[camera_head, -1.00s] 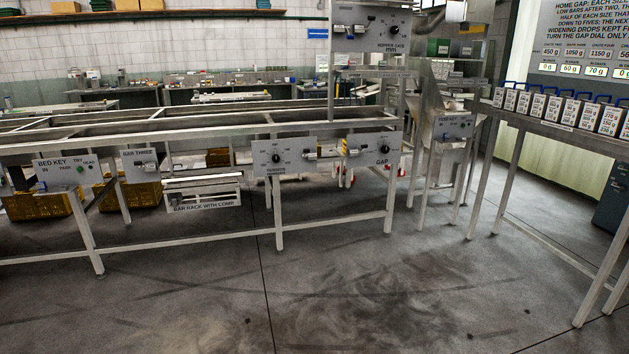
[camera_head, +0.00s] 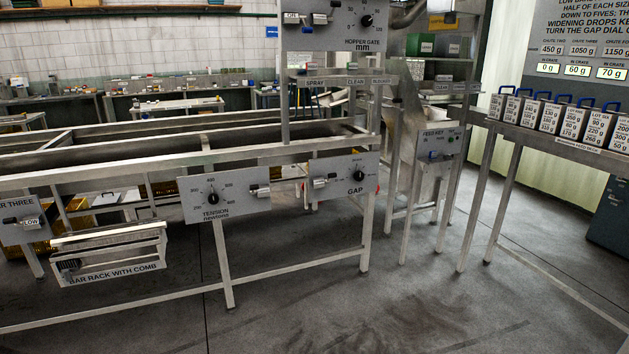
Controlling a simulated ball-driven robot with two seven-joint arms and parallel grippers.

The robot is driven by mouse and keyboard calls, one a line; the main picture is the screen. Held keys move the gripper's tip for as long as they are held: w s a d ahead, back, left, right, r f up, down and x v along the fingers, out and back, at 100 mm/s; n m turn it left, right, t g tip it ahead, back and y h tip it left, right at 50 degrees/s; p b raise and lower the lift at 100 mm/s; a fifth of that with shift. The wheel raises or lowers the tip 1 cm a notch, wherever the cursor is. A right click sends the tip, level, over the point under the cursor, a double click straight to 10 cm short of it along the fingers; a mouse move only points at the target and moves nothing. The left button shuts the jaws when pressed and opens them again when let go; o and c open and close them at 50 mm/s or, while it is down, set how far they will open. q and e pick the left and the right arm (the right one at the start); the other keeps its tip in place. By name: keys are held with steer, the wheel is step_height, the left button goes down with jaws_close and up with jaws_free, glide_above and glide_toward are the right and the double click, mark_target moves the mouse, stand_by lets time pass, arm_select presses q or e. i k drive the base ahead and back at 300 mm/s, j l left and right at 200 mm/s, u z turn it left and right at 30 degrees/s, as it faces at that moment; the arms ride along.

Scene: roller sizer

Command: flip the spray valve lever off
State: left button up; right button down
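No lever that I can make out is marked as the spray valve lever. A small SPRAY label (camera_head: 314,83) is on the narrow shelf strip under the hopper gate panel (camera_head: 345,38), beside a CLEAN label (camera_head: 355,81). The GAP panel (camera_head: 338,196) has a dial and a small pale handle (camera_head: 323,182). What these handles work is too small to read. Neither of my grippers shows in the head view.
The roller sizer's metal frame (camera_head: 290,266) spans the left and middle. A bar rack (camera_head: 112,264) hangs at front left. The feed key panel (camera_head: 440,145) is right of centre. A bench (camera_head: 560,152) with several tins stands at right. The foreground floor (camera_head: 330,310) is clear.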

mark_target(305, 29)
steer(key=i+u, duration=0.1)
steer(key=i, duration=0.5)
steer(key=i+l+u, duration=0.1)
steer(key=i, duration=0.45)
steer(key=i+l+u, duration=0.1)
steer(key=i, duration=0.45)
steer(key=i+l+u, duration=0.3)
steer(key=i+u, duration=0.15)
steer(key=i, duration=0.15)
steer(key=i+l+u, duration=0.4)
steer(key=i+l, duration=0.1)
steer(key=i, duration=0.05)
